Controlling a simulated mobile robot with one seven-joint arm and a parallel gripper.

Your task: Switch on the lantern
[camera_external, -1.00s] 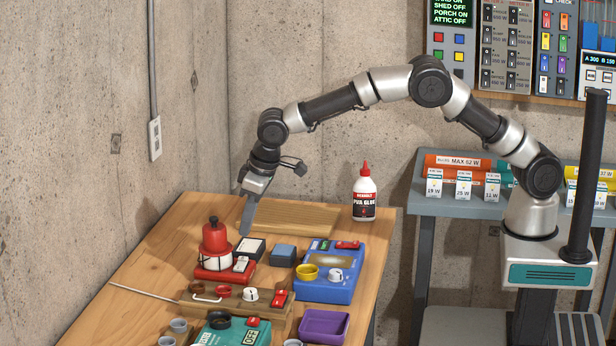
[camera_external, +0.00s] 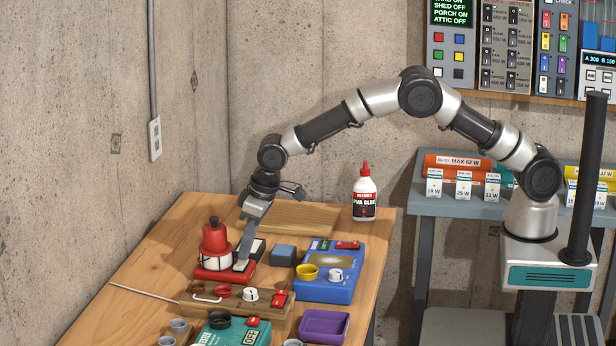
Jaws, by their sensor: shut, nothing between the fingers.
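The red lantern (camera_external: 214,236) stands upright on a red base (camera_external: 210,274) on the wooden table. It has a red top and a pale band lower down. A small pale switch sat on the right of the base; my gripper now covers most of it. My gripper (camera_external: 240,266) is shut and empty, its fingers pointing down with the tips at the switch's place, just right of the lantern. I cannot tell whether the tips press the switch. No glow shows on the lantern.
Behind the fingers lies a black-and-white block (camera_external: 258,250), with a blue-grey block (camera_external: 284,255) to its right. A blue box (camera_external: 325,291) with knobs stands further right. A wooden board with knobs (camera_external: 232,306) lies in front. A glue bottle (camera_external: 364,194) stands at the back.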

